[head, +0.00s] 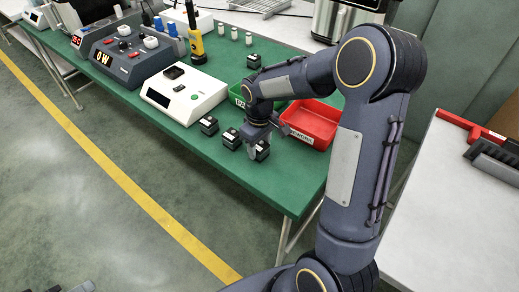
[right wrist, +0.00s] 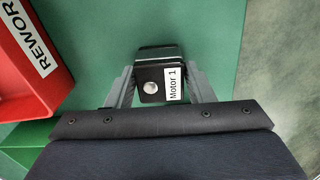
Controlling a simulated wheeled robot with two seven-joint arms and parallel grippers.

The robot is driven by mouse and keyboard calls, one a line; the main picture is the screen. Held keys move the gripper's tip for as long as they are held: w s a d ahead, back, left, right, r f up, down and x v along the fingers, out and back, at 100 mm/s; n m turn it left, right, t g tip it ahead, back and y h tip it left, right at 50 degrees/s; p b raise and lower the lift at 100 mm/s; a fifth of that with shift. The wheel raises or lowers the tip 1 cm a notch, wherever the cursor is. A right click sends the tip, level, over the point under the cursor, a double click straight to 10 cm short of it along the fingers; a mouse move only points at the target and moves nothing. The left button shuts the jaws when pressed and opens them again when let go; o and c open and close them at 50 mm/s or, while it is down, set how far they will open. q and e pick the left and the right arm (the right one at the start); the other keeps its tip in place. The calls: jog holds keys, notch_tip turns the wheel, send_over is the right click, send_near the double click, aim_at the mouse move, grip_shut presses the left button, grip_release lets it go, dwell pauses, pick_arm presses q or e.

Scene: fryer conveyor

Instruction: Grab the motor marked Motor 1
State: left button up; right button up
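The motor marked Motor 1 (right wrist: 152,88) is a small black block with a white label and a round silver spot. In the right wrist view it sits between the fingers of my right gripper (right wrist: 161,80). The fingers stand on both sides of it, with a narrow gap at the left one; contact is not clear. In the head view my right gripper (head: 258,143) is low over this motor (head: 263,153) near the table's front edge. Dark parts at the bottom left edge of the head view may be my left gripper (head: 80,288); they are mostly cut off.
Two similar black motors (head: 209,125) (head: 231,138) stand just left of it, another (head: 254,61) farther back. A red bin (head: 325,113) labelled REWORK and a green bin (head: 238,91) stand behind. A white tester (head: 201,104) is to the left on the green table (head: 290,187).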

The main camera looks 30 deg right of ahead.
jog(key=c, duration=0.8)
jog(key=shift+r, duration=0.2)
